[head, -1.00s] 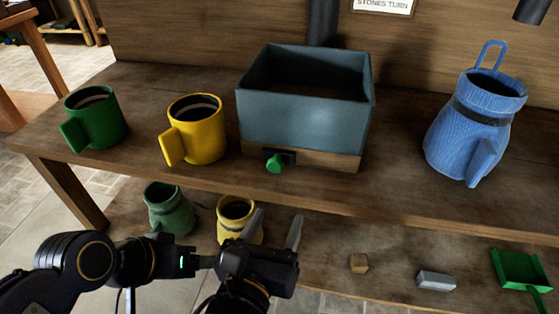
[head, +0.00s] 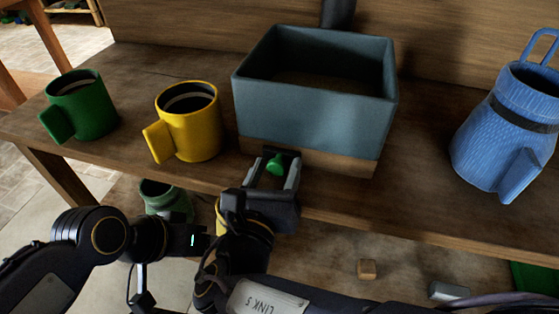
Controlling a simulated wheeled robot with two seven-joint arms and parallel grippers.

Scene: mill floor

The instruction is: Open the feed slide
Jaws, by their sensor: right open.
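The feed slide's green knob (head: 276,164) sticks out at the front of the wooden base (head: 330,160) under the blue-grey hopper (head: 315,113). The slide looks closed, though its front is partly hidden by the gripper. My right gripper (head: 277,172) is open, with one finger on each side of the knob. I cannot tell whether the fingers touch it. My left arm comes in from the left, and its end is partly hidden by my right wrist, so I cannot tell its jaws.
A green mug (head: 82,108) and a yellow mug (head: 190,125) stand left of the hopper, and a blue ribbed jug (head: 505,135) stands right.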

